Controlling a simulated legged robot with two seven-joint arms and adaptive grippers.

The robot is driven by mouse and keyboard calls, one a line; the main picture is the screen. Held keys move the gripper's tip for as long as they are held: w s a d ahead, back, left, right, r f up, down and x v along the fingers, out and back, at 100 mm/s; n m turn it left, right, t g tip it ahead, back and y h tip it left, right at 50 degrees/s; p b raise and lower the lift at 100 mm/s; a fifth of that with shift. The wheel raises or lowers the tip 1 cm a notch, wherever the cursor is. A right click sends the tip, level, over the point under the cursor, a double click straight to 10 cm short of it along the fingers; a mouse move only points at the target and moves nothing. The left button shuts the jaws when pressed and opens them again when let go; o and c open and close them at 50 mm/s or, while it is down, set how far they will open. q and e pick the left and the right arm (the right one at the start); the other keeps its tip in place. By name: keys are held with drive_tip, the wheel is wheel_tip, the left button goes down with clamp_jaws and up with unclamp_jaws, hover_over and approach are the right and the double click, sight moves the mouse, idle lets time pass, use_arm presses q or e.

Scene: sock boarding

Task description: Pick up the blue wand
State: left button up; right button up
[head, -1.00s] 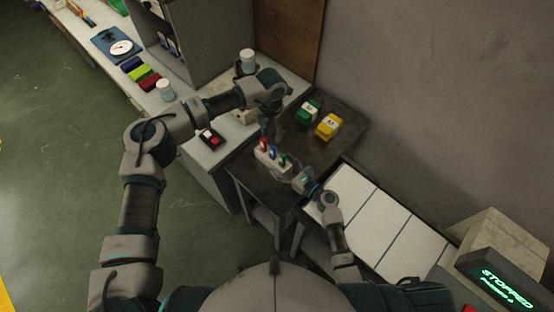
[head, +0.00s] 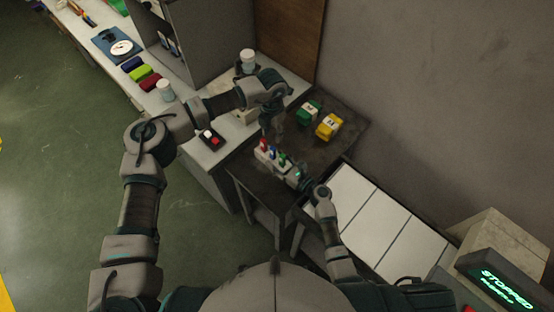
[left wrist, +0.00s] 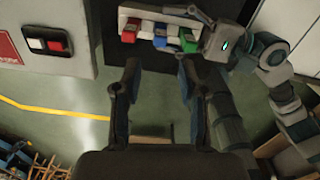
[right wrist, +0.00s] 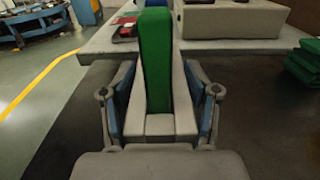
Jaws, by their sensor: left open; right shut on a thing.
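The blue wand (head: 273,152) stands in a white rack (head: 265,160), between a red wand (head: 264,144) and a green wand (head: 282,159). In the left wrist view the blue wand (left wrist: 160,42) shows beyond my fingertips, roughly between them. My left gripper (head: 272,137) is open and empty, above and just behind the rack. My right gripper (right wrist: 160,100) is at the rack's right end, shut on the white rack beside the green wand (right wrist: 155,60). The blue wand is mostly hidden behind the green one in the right wrist view.
A red-and-white switch box (head: 209,139) sits on the bench at left. White panels (head: 372,222) lie at right.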

sight(273, 147)
use_arm(q)
drive_tip(key=shift+o, duration=0.4)
drive_tip(key=m, duration=0.4)
drive_tip(key=shift+d+r+m, duration=0.15)
drive_tip(key=shift+r+m, duration=0.1)
drive_tip(key=shift+m, duration=0.05)
drive_tip(key=m, duration=0.5)
drive_tip(key=shift+s+d+r, duration=0.1)
drive_tip(key=shift+r, duration=0.15)
wheel_tip(273, 147, down, 5)
drive_tip(key=m, duration=1)
drive_tip(key=shift+f, duration=0.15)
drive_tip(key=f, duration=0.5)
drive_tip(key=shift+a+f, duration=0.2)
drive_tip(key=shift+f, duration=0.1)
clamp_jaws()
